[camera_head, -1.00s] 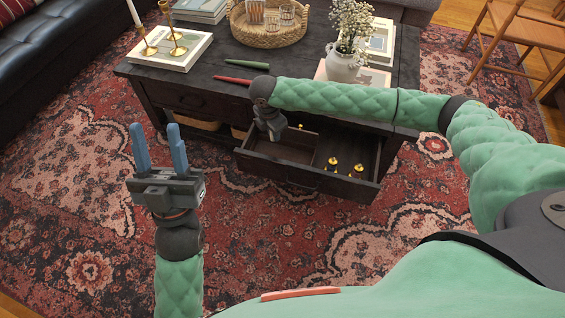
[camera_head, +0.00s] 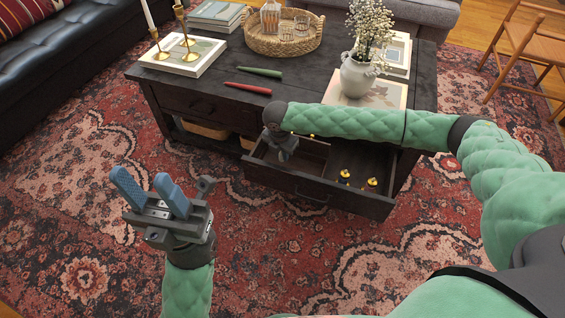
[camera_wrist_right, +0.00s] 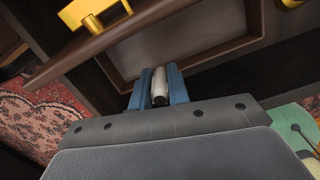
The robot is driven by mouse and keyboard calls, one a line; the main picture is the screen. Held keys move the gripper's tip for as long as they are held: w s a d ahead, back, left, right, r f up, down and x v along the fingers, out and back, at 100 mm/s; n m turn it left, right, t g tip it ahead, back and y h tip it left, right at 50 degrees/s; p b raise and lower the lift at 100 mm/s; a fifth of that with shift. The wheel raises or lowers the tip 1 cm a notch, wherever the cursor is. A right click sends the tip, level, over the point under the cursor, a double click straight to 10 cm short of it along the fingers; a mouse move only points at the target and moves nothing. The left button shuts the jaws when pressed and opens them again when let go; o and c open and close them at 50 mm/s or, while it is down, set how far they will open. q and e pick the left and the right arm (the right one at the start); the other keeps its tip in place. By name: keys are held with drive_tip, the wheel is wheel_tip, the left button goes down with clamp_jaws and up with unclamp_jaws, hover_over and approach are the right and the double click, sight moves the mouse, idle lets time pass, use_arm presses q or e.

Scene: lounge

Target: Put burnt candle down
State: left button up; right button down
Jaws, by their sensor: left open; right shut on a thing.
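The burnt candle (camera_wrist_right: 159,82) is a short pale stub with a dark end, held between the two blue fingers of my right gripper (camera_wrist_right: 158,92) in the right wrist view. In the head view my right gripper (camera_head: 284,152) points down into the left compartment of the open drawer (camera_head: 315,192); the candle cannot be made out there. The wrist view shows the compartment floor (camera_wrist_right: 190,40) beyond the fingers; whether the candle touches it is unclear. My left gripper (camera_head: 146,191) is open and empty above the rug, left of the drawer.
Small gold and black pieces (camera_head: 344,176) stand in the drawer's right compartment. The dark table (camera_head: 310,85) carries a red candle (camera_head: 247,87), a green candle (camera_head: 260,72), a flower vase (camera_head: 357,75), a basket (camera_head: 284,48), and books with brass candlesticks (camera_head: 187,45).

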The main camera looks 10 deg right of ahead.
sight(282, 161)
wheel_tip(282, 161, down, 4)
drive_tip(key=shift+f+b, duration=0.25)
drive_tip(key=shift+b, duration=0.35)
drive_tip(key=shift+f, duration=0.1)
drive_tip(key=shift+f+p, duration=0.45)
drive_tip(key=shift+p, duration=0.05)
drive_tip(key=c, duration=1.3)
unclamp_jaws()
drive_tip(key=shift+c, duration=0.2)
